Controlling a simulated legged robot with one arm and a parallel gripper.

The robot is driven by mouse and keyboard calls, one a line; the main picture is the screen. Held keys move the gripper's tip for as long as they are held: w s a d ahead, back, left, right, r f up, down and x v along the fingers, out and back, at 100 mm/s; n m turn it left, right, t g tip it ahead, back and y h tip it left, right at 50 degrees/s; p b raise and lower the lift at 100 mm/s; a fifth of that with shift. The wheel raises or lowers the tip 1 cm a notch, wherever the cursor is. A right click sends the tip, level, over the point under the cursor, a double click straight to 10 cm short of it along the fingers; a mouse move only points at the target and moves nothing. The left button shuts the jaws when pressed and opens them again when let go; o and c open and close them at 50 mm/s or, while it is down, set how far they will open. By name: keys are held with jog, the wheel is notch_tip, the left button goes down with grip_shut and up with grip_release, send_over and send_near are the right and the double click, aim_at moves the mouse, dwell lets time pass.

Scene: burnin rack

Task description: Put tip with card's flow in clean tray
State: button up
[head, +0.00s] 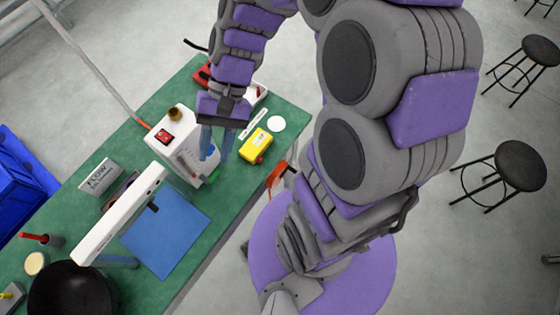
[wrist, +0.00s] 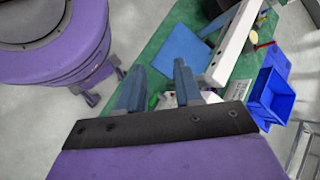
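A white card (head: 101,177) with dark handwriting stands at the left of the green bench; I cannot read it surely. A red tray (head: 202,77) and a white tray (head: 262,93) lie at the far end, partly hidden by my arm; which is the clean tray I cannot tell. No tip is clearly made out. My gripper (head: 216,143) points down over the bench, between a white box with a red switch (head: 182,148) and a yellow device (head: 257,146). In the wrist view my gripper (wrist: 158,70) has its blue-grey fingers apart, with nothing seen held between them.
A white beam (head: 120,213) extends over the blue mat (head: 168,235). A black bowl (head: 70,290) and a pen cup (head: 52,240) stand at the near left. A white disc (head: 277,123) lies near the yellow device. Blue bins (wrist: 272,95) stand beyond the bench. Stools (head: 518,165) stand right.

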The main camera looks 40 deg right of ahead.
jog(key=s+d+r+n+t+h, duration=0.1)
jog(key=s+d+n+t+h, duration=0.1)
jog(key=s+d+n+h, duration=0.2)
jog(key=shift+s+d+r+t+h, duration=0.35)
jog(key=shift+s+d+h, duration=1.5)
jog(key=shift+s, duration=1.85)
jog(key=shift+d+f, duration=0.1)
